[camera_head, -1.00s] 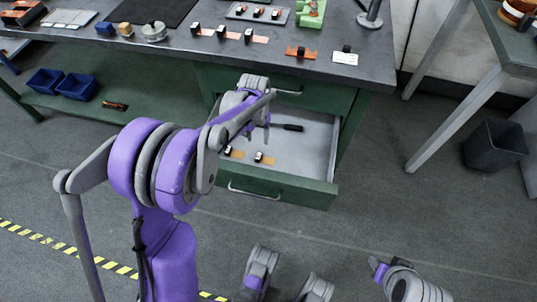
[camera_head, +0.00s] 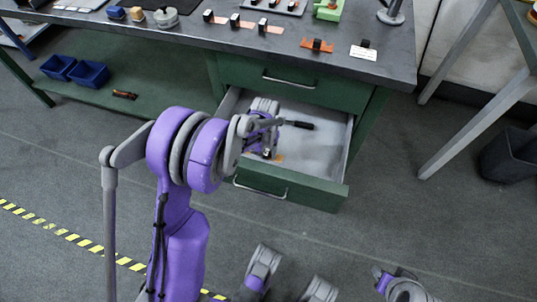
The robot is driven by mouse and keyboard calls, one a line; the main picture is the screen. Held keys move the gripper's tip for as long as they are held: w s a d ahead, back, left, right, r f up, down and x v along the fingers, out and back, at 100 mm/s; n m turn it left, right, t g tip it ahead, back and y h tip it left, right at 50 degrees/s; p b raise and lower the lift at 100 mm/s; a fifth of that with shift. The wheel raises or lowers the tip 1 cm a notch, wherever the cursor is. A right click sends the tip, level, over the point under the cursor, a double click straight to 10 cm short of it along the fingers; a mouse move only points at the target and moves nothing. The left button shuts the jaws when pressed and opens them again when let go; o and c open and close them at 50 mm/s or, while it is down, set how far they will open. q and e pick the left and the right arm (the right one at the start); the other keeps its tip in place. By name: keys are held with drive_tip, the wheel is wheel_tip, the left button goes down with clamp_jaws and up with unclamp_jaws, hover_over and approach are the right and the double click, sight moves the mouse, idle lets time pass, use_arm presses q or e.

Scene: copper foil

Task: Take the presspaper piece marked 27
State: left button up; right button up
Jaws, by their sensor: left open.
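The green drawer (camera_head: 330,165) stands pulled out under the bench. My left gripper (camera_head: 267,152) is inside the drawer's outline, pointing down at its left part. It is open; its fingertips are small and partly covered by my own arm. A small orange-tan piece (camera_head: 279,157) shows right beside the fingertips, mostly hidden by the gripper. I cannot tell whether the fingers touch it. No number can be read, so I cannot tell which piece is marked 27. My right gripper cannot be made out.
A black-handled tool (camera_head: 298,124) lies at the back of the drawer. On the bench (camera_head: 180,40) stand several dark blocks on copper-coloured strips (camera_head: 240,22), an orange holder (camera_head: 317,46) and a white card (camera_head: 364,52). The drawer's right half is clear.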

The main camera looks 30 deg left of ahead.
use_arm(q)
clamp_jaws()
idle(0.4)
